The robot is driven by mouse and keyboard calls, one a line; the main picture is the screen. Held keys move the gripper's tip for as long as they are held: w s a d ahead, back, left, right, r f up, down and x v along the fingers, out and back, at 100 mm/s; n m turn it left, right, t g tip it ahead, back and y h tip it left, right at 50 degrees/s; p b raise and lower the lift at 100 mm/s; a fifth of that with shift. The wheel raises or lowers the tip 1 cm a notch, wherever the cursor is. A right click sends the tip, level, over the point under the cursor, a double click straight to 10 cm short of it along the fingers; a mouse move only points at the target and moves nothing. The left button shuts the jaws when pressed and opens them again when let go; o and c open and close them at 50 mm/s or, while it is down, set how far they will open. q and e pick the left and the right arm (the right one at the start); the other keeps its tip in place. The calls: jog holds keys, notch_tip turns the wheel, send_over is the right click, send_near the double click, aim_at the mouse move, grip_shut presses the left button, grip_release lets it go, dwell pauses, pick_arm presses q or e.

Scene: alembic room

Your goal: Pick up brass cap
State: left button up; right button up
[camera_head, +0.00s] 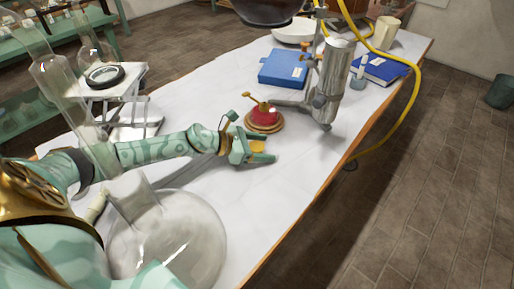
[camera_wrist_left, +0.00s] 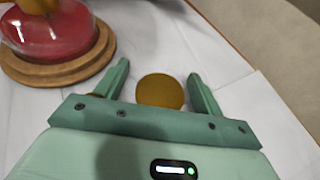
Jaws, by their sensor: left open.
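The brass cap (camera_head: 257,146) is a small round gold disc on the white-covered table. In the left wrist view the brass cap (camera_wrist_left: 160,91) lies between the two green fingers, close to the palm, with a gap to each finger. My left gripper (camera_head: 262,147) is open around it, low over the table; the fingers also show in the left wrist view (camera_wrist_left: 160,72). I cannot tell how high the fingertips are above the cloth. My right gripper is not in view.
A red object on a round wooden base (camera_head: 264,128) stands just beyond the gripper. A metal cylinder apparatus (camera_head: 330,80) and blue books (camera_head: 284,69) are farther back. A large glass flask (camera_head: 180,240) stands near, below the arm. The table's right edge is close.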

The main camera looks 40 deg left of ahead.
pick_arm(q)
jog(key=c, duration=1.1)
jog(key=shift+o, duration=0.2)
